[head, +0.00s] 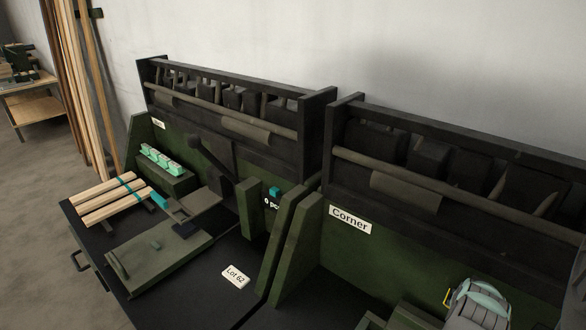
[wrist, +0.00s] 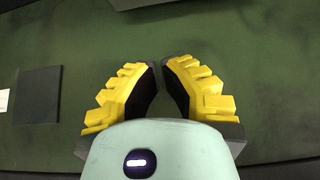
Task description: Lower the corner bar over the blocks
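In the head view, a long dark bar (head: 450,191) runs across the front of the station labelled Corner, at the right. Several dark blocks (head: 427,158) stand in the rack just behind and above the bar. A flat tag-like plate (head: 407,194) hangs on the bar. My gripper (wrist: 160,63) shows in the wrist view with yellow ribbed fingers and dark inner pads. A narrow gap shows between its fingertips, with nothing in it. It faces a green surface. In the head view my wrist is low at the right, in front of the Corner station and apart from the bar.
A Corner label (head: 350,220) is on the green panel. A second station at the left has its own bar (head: 217,113) and blocks. Wooden strips (head: 108,198), a green board (head: 160,252) and a Lot 62 card (head: 236,276) lie on its dark bench. Upright green dividers (head: 288,240) stand between the stations.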

